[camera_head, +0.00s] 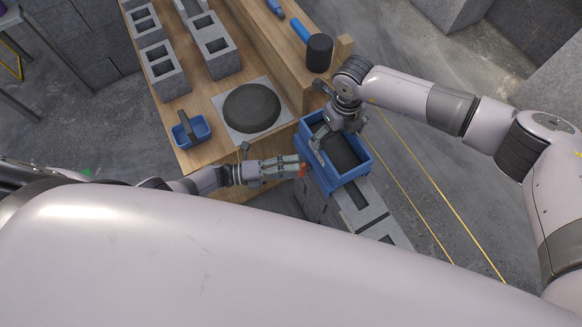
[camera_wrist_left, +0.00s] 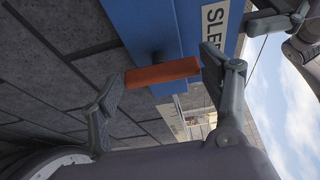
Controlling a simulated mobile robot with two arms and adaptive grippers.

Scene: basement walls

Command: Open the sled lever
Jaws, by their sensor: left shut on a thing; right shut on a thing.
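The blue sled box (camera_head: 355,172) stands on grey blocks right of the table, with a dark inside. In the left wrist view, its blue wall (camera_wrist_left: 150,28) carries a label reading "SLE", the rest hidden. The red-orange lever (camera_wrist_left: 162,74) sticks out below that wall. My left gripper (camera_head: 300,170) is at the box's near left side. In the left wrist view its fingers (camera_wrist_left: 163,82) are at the two ends of the lever, shut on it. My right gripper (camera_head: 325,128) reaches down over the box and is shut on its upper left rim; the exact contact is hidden.
The wooden table (camera_head: 200,102) holds a round dark disc (camera_head: 251,108) on a grey slab, a small blue basket (camera_head: 191,131) and several hollow grey blocks (camera_head: 215,45). A black-headed mallet (camera_head: 319,52) lies on the raised ledge. Floor right of the box is clear, with yellow lines.

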